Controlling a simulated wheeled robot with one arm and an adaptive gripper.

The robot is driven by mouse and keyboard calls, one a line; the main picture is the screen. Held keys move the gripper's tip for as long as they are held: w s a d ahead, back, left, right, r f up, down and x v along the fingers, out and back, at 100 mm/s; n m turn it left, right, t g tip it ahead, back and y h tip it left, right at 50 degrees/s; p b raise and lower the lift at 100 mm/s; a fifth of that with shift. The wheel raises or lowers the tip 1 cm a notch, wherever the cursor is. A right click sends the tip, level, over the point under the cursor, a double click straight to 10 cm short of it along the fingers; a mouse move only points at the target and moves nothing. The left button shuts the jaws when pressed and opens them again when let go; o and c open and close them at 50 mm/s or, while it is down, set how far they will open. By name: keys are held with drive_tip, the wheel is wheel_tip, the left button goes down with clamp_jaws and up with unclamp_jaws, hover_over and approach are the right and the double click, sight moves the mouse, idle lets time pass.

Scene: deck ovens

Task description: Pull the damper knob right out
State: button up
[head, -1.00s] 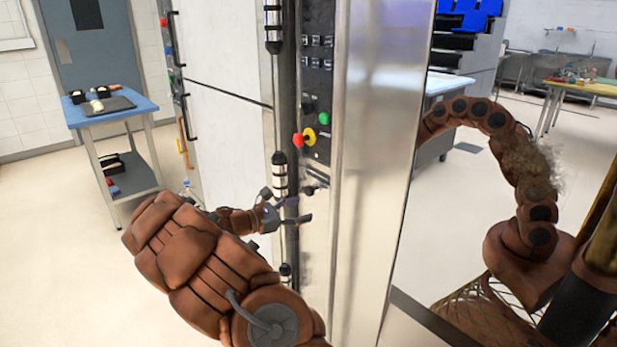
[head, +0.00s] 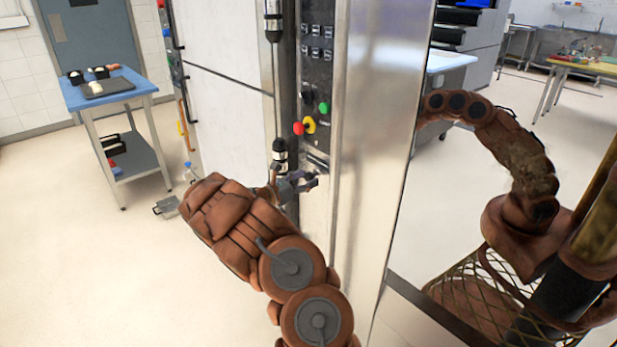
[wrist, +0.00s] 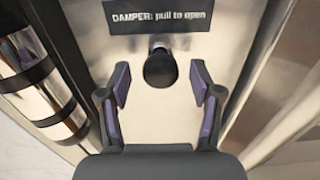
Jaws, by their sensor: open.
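The damper knob (wrist: 161,68) is a round black knob on a short stem in the wrist view, set in a metal panel under a dark label (wrist: 160,18) reading "DAMPER: pull to open". My gripper (wrist: 160,88) is open, with one purple-padded finger on each side of the knob and a gap on both sides. The knob lies between or just beyond the fingertips; I cannot tell the exact depth. In the head view my gripper (head: 308,182) is at the oven's narrow control panel, below the coloured buttons, and the knob is not clearly visible there.
A vertical handle bar (wrist: 42,75) runs close on the left. A blue-topped table (head: 112,92) stands at the far left. Open floor lies at lower left.

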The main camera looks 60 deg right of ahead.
drive_tip(key=shift+x, duration=0.8)
clamp_jaws()
